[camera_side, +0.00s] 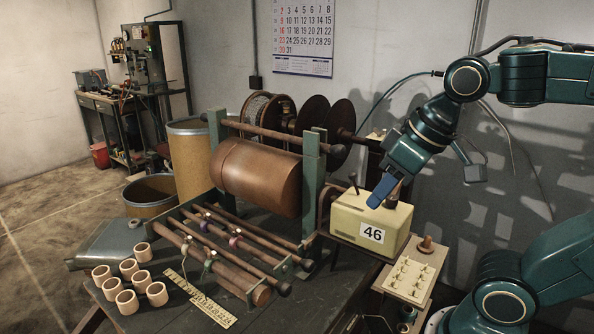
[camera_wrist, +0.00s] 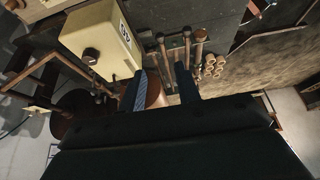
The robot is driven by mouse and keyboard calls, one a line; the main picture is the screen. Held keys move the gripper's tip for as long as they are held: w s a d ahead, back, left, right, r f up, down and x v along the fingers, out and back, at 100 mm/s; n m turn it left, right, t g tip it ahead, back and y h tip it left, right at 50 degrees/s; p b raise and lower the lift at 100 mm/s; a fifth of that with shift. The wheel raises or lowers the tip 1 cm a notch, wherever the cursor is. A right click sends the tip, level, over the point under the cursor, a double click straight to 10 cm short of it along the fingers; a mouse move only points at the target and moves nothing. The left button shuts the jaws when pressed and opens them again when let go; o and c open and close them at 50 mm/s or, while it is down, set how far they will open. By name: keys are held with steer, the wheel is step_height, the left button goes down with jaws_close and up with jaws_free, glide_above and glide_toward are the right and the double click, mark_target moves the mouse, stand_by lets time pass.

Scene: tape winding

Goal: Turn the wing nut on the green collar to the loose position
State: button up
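Small collars sit on the rods at the front of the winding stand. The rods (camera_wrist: 183,48) appear beyond the fingers there.
The copper-coloured roll (camera_side: 256,177) and a green upright (camera_side: 313,185) rise behind the collars. Wooden rings (camera_side: 129,268), a yellow ruler (camera_side: 212,312) and a pegged board (camera_side: 410,277) lie around the bench.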

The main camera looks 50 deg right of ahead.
steer(key=w+a+r+g, duration=0.1)
steer(key=w+a+r, duration=0.15)
steer(key=w, duration=0.55)
steer(key=g, duration=0.4)
glide_above(211, 250)
step_height(211, 250, down, 7)
steer(key=shift+f, duration=0.15)
steer(key=shift+f, duration=0.1)
steer(key=shift+f, duration=6.8)
jaws_close()
